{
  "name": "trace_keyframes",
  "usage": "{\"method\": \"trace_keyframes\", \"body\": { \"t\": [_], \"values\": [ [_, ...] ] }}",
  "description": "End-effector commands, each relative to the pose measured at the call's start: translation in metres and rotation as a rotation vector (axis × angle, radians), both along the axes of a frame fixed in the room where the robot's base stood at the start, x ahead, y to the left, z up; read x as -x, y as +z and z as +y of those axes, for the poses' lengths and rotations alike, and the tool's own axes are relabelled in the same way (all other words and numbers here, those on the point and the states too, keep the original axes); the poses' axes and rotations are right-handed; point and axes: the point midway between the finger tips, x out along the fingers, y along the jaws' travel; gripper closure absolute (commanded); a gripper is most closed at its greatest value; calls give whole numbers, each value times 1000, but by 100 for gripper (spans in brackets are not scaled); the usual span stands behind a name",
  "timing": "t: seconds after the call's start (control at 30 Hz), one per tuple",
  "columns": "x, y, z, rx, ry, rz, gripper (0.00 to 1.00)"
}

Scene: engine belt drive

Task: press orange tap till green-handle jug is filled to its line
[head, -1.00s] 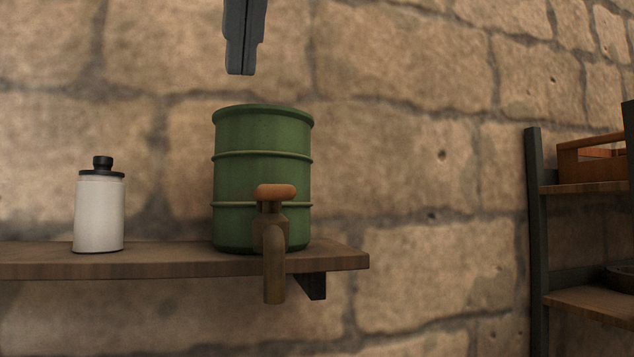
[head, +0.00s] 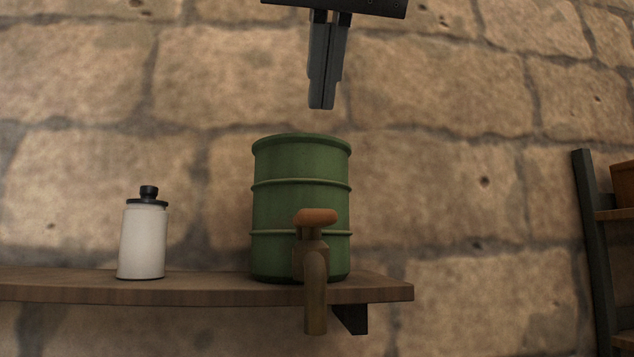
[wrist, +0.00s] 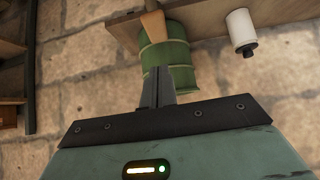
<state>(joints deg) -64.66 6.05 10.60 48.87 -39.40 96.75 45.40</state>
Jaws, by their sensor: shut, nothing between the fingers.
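The orange tap (head: 315,217) has an orange-brown handle on top and a brown spout pointing down past the shelf's front edge. It is on the front of a green ribbed drum (head: 275,205) that stands on the shelf. My gripper (head: 321,107) is shut and empty, pointing down, above the tap in the head view with a gap between. In the wrist view my gripper (wrist: 157,70) overlaps the green drum (wrist: 178,55), and part of the tap (wrist: 153,25) shows at the top. The green-handle jug is in neither view.
A white canister (head: 143,240) with a black lid stands left of the drum on the wooden shelf (head: 200,288). A dark-framed rack (head: 595,250) stands at the right. The wall between drum and rack is clear.

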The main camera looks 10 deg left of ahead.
Motion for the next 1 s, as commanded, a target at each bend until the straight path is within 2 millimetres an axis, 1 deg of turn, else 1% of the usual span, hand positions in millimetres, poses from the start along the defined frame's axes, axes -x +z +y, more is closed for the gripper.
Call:
{"method": "trace_keyframes", "body": {
  "t": [0.03, 0.2, 0.3, 0.43, 0.63, 0.8, 1.0],
  "values": [
    [-8, -10, 1, 3, -4, 2, 100],
    [-33, -34, 7, 3, -3, 1, 100],
    [-43, -48, 10, 2, 0, 2, 100],
    [-41, -64, 10, 2, 1, 2, 100],
    [-42, -79, 11, 1, 1, 1, 100],
    [-41, -83, 11, -1, 0, 0, 100],
    [-41, -83, 11, -1, 1, 0, 100]
  ]
}}
